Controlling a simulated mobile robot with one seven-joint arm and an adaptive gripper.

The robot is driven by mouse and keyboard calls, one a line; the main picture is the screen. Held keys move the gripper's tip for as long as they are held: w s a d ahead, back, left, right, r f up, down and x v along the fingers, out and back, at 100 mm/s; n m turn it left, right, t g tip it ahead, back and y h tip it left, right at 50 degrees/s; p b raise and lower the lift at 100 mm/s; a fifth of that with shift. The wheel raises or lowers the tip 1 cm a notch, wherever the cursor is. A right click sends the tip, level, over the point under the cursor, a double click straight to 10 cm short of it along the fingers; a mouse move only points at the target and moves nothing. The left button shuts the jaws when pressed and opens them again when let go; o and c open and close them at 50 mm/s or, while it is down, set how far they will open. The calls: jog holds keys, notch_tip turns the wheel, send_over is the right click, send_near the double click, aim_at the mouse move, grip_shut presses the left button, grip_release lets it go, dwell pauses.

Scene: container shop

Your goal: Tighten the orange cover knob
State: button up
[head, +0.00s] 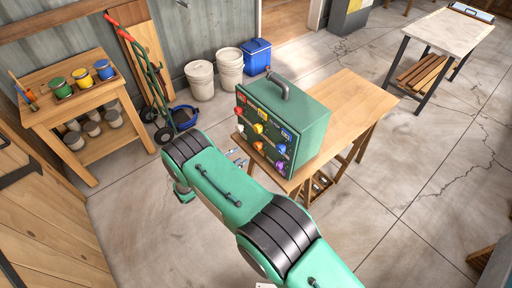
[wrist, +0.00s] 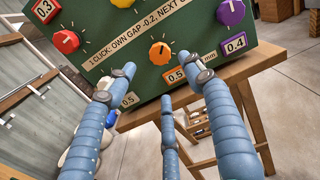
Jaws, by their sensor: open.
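In the head view the orange knob (head: 258,146) is low on the green box (head: 312,125). My gripper (wrist: 160,80) has blue fingers spread apart, two flanking the knob from below and a third lower down. They look apart from the knob and hold nothing. In the head view my gripper (head: 238,158) is partly hidden by my arm.
A red knob (wrist: 66,41), a yellow knob (wrist: 181,8) and a purple knob (wrist: 230,11) surround it. A printed strip (wrist: 120,50) crosses the panel. The box stands on a wooden table (head: 362,105).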

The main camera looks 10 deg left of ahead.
aim_at(256, 147)
jog(key=p+x, duration=0.1)
jog(key=x, duration=1)
jog(key=shift+w+d, duration=0.2)
jog(key=shift+f, duration=0.1)
jog(key=c, duration=1.2)
